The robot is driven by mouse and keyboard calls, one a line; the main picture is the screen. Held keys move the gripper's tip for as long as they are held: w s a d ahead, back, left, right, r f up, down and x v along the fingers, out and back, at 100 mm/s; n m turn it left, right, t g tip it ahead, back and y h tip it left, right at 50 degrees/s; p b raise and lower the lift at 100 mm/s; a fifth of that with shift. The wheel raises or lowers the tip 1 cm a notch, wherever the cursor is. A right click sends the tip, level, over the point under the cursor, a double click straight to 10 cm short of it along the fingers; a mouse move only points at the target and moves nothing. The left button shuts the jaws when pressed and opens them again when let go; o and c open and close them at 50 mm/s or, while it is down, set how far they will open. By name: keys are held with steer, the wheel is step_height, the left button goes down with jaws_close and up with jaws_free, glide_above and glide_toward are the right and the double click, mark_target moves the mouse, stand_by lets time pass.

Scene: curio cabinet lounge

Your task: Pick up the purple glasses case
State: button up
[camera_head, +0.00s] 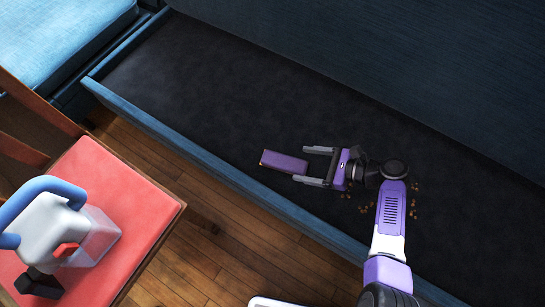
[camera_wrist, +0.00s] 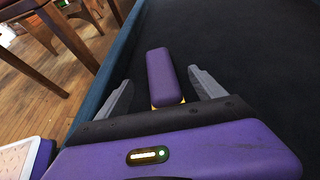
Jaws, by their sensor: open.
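The purple glasses case (camera_head: 284,162) is a slim block lying on the dark sofa-like surface (camera_head: 200,90), near its front edge. My gripper (camera_head: 312,166) is open, with its two grey fingers pointing left toward the case. The near end of the case reaches in between the fingertips, and most of it sticks out beyond them. In the wrist view the case (camera_wrist: 163,76) lies between the open fingers (camera_wrist: 160,92), apart from both. A small yellow patch shows at its near end. I cannot tell how high the gripper is above the surface.
A blue raised edge (camera_head: 215,165) runs along the front of the dark surface, and a blue backrest (camera_head: 400,60) rises behind. Small brown bits (camera_head: 412,200) lie by my arm. A chair with a red seat (camera_head: 130,210) holds a white-and-blue appliance (camera_head: 50,230). Wooden floor lies between.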

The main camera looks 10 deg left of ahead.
mark_target(285, 161)
steer(key=b+x, duration=0.4)
steer(key=x, duration=0.4)
steer(key=shift+f, duration=0.15)
steer(key=shift+s, duration=0.1)
steer(key=c, duration=1.6)
steer(key=shift+o, duration=0.2)
steer(key=shift+d, duration=0.1)
